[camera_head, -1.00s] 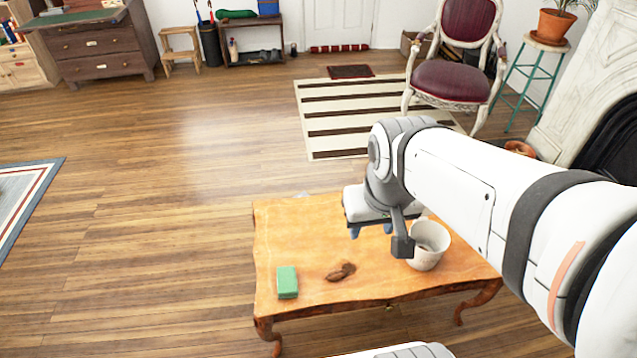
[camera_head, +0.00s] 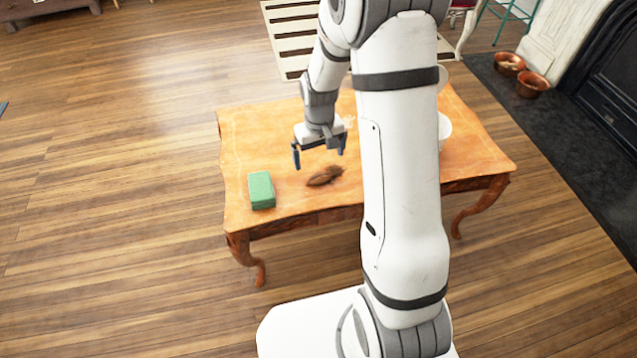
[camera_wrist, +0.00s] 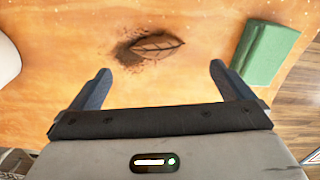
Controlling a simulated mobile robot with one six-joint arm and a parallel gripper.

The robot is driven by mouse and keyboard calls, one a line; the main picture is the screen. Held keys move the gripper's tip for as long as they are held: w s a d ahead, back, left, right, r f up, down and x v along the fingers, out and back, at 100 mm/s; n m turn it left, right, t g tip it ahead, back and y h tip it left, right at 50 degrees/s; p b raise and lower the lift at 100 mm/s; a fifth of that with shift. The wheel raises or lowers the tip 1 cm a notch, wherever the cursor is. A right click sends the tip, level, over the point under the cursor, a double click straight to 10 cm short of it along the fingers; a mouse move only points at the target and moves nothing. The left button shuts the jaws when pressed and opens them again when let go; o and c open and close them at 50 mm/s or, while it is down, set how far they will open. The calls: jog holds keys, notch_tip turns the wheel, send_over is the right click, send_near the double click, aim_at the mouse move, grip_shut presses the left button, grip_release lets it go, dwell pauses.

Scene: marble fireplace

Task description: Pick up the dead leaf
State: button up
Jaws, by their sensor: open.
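The dead leaf (camera_head: 325,175) is brown and curled and lies on the wooden table (camera_head: 290,204). In the wrist view the leaf (camera_wrist: 157,45) shows a dark midrib, with dark crumbs or soil beside it at its left. My gripper (camera_head: 319,160) is open and empty above the table, close to the leaf. In the wrist view my two fingers (camera_wrist: 158,82) stand wide apart, and the leaf lies beyond their tips, roughly centred between them. Nothing hides the leaf in either view.
A green block (camera_head: 261,190) sits on the table left of the leaf; it also shows in the wrist view (camera_wrist: 266,52). A white pot (camera_head: 444,130) is partly hidden behind my arm. Brown bowls (camera_head: 531,85) stand on the dark hearth at the right.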

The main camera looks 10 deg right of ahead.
aim_at(321, 175)
notch_tip(321, 175, down, 3)
jog(key=shift+w+f+b, duration=0.15)
jog(key=shift+f+b, duration=0.05)
jog(key=shift+b, duration=0.2)
jog(key=f, duration=0.1)
jog(key=f+b, duration=0.1)
jog(key=f, duration=0.1)
jog(key=f+b, duration=0.1)
jog(key=f, duration=0.1)
jog(key=shift+w+d+f, duration=0.1)
jog(key=shift+d+f, duration=0.15)
jog(key=shift+d, duration=0.15)
jog(key=shift+r, duration=0.1)
jog(key=shift+c, duration=0.6)
jog(key=c, duration=0.9)
